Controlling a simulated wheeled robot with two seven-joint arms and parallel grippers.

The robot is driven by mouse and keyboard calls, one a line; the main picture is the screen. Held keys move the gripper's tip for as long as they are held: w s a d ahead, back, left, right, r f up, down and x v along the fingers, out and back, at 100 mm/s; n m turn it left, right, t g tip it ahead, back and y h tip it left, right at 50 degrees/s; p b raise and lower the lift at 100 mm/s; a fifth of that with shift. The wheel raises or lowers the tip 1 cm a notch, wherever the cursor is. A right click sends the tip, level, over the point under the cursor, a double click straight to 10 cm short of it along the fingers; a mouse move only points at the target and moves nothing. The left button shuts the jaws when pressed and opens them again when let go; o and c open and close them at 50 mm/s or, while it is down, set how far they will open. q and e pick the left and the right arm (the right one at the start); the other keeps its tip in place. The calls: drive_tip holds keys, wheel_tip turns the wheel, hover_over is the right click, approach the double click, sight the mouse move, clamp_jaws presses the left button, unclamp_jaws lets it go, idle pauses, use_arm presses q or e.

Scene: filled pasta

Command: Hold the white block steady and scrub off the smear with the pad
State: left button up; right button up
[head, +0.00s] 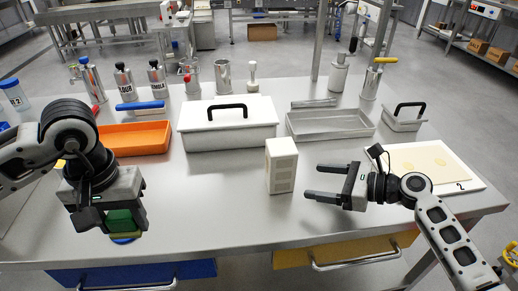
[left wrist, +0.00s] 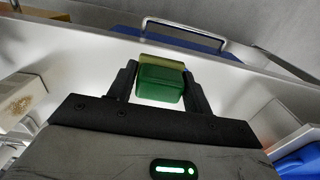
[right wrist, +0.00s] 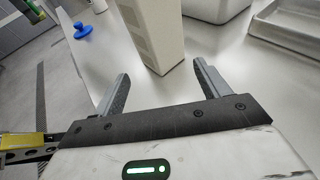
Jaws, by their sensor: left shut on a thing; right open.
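The white block (head: 281,166) stands upright on the steel table, with slotted vents on its side. My right gripper (head: 312,181) is open and empty just right of it, fingers pointing at it. In the right wrist view the block (right wrist: 152,32) is ahead of the fingers (right wrist: 160,85), not between them. My left gripper (head: 122,218) is shut on the green pad (head: 120,220), left of the block and apart from it. The left wrist view shows the pad (left wrist: 160,82) between the fingers. A pale block (left wrist: 18,98) with a brown smear, apparently the same block, shows at its left edge.
A lidded white container (head: 228,136), an orange tray (head: 134,139) and a grey tray (head: 330,124) stand behind. A white board (head: 425,180) lies to the right. A blue round object (head: 122,239) sits below my left gripper. The table between pad and block is clear.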

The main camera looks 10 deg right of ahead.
sight(295, 178)
use_arm(q)
drive_tip(key=shift+w+f, duration=0.1)
drive_tip(key=shift+w, duration=0.1)
use_arm(e)
drive_tip(key=shift+w+a+f, duration=0.1)
drive_tip(key=shift+w+a, duration=0.05)
drive_tip(key=shift+w, duration=0.1)
use_arm(q)
drive_tip(key=shift+f+b, duration=0.25)
drive_tip(key=shift+b, duration=0.15)
use_arm(e)
drive_tip(key=shift+w+a+f, duration=0.1)
drive_tip(key=shift+w+a, duration=0.05)
drive_tip(key=shift+a, duration=0.05)
use_arm(q)
drive_tip(key=f+b, duration=0.3)
drive_tip(key=shift+s+f+b, duration=0.2)
drive_tip(key=shift+f+b, duration=0.05)
drive_tip(key=shift+b, duration=0.05)
use_arm(e)
drive_tip(key=x, duration=0.4)
drive_tip(key=shift+a+f, duration=0.25)
use_arm(q)
drive_tip(key=shift+r+p, duration=0.35)
use_arm(e)
drive_tip(key=x, duration=0.3)
drive_tip(key=shift+r, duration=0.3)
drive_tip(key=shift+x, duration=0.8)
drive_tip(key=shift+f, duration=0.1)
